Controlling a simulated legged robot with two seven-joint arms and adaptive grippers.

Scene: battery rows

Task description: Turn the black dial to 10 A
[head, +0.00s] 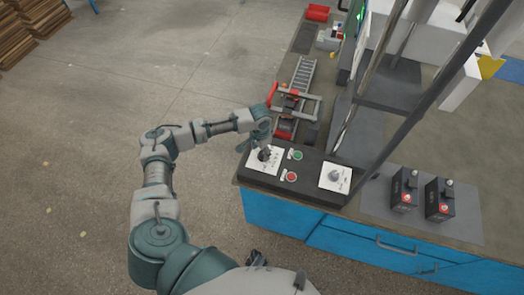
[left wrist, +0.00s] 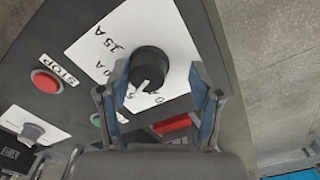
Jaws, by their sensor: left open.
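The black dial (left wrist: 151,64) is a round knob on a white plate (left wrist: 107,40) in the left wrist view. Its white mark is on the side towards the gripper's palm. The plate reads 15 A; another label ending in "0 A" is partly hidden by the left finger. I cannot tell exactly which label the mark points at. My left gripper (left wrist: 157,78) is open, with one finger on each side of the dial; contact is not clear. In the head view the left gripper (head: 256,136) is over the dial (head: 264,154). My right gripper does not show.
A red STOP button (head: 290,176) and a green button (head: 297,155) sit beside the dial on the dark panel. A second, grey dial (head: 334,176) is to the right. Two black boxes (head: 404,189) stand on a grey mat (head: 374,200). A dark frame post (head: 432,90) rises nearby.

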